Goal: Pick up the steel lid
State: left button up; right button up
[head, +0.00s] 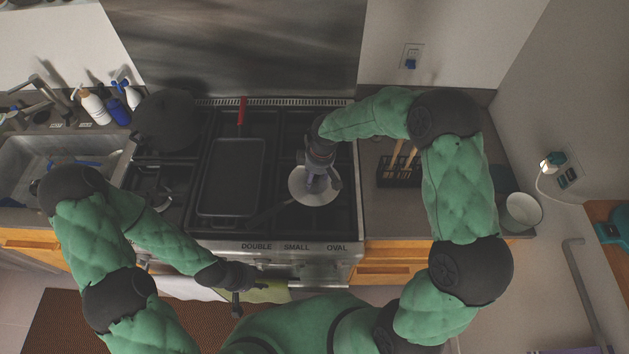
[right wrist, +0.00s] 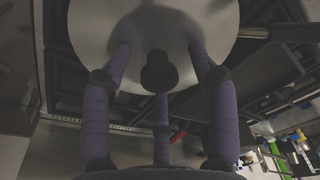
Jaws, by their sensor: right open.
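The steel lid (head: 318,199) is a round, shiny disc on the right part of the stove, in line with the right burners. In the right wrist view the lid (right wrist: 98,38) fills the top, with its dark knob (right wrist: 159,71) pointing toward my palm. My right gripper (head: 317,181) is over the lid and hides part of it in the head view. Its purple fingers (right wrist: 160,62) are open and spread around the knob; I cannot tell whether they touch the lid. My left gripper (head: 238,292) hangs in front of the stove, away from the lid; its opening is unclear.
A black griddle pan (head: 230,178) lies left of the lid, and a dark round pan (head: 166,120) sits at the back left. A black utensil rack (head: 398,172) and a white pot (head: 522,211) stand on the right counter. A towel (head: 268,292) hangs at the front.

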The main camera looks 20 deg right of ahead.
grip_shut()
jog(key=shift+r, duration=0.15)
